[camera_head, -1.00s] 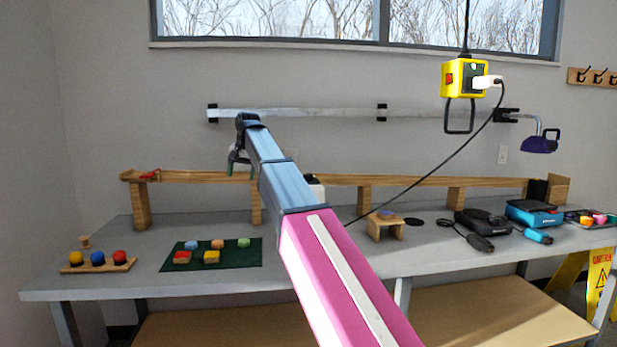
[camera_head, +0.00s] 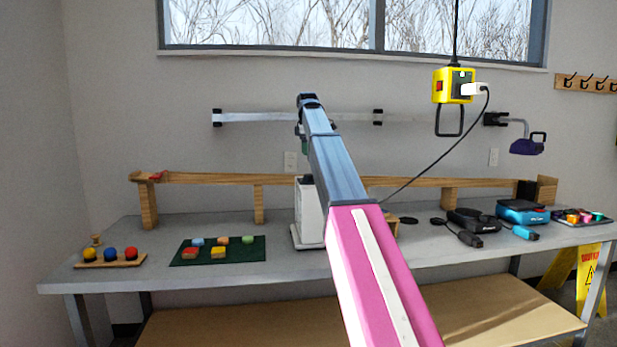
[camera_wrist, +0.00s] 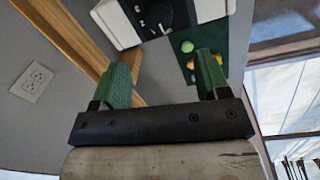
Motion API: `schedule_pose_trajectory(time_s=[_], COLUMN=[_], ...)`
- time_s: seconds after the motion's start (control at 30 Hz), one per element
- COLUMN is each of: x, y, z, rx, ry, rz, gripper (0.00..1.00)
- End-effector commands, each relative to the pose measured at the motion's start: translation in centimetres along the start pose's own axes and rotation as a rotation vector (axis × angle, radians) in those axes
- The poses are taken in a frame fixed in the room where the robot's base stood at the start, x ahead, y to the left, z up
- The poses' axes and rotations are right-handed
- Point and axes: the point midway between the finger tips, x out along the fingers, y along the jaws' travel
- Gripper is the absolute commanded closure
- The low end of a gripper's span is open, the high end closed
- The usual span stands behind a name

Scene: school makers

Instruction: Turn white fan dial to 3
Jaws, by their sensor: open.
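The white fan unit (camera_head: 309,213) stands upright on the bench in the head view, partly hidden behind my arm. In the wrist view the white unit (camera_wrist: 116,26) shows at the top edge, with a black round dial (camera_wrist: 160,12) on its dark face. The dial is cut off by the frame edge, and its setting cannot be read. My gripper (camera_wrist: 164,72) is open and empty, its two green fingers apart and not touching the unit. In the head view my gripper (camera_head: 304,128) is raised above the unit, mostly hidden by my own wrist.
A wooden rail (camera_head: 220,179) runs along the back of the bench. A green mat (camera_head: 249,256) with coloured blocks lies left of the fan. A black cable hangs from the yellow outlet box (camera_head: 441,87) to the bench right of my arm.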

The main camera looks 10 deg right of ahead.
Motion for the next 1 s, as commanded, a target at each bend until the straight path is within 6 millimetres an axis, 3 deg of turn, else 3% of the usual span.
schedule_pose_trajectory(time_s=[0.17, 0.7, 1.0], x=[1.2, 9.7, 10.7], y=[0.0, 0.0, 0.1], z=[0.2, 0.2, 0.2], rx=[-0.012, -0.01, -0.01], ry=[-0.002, -0.001, -0.001], rz=[-0.001, -0.001, 0.001], gripper=[0.31, 0.31, 0.31])
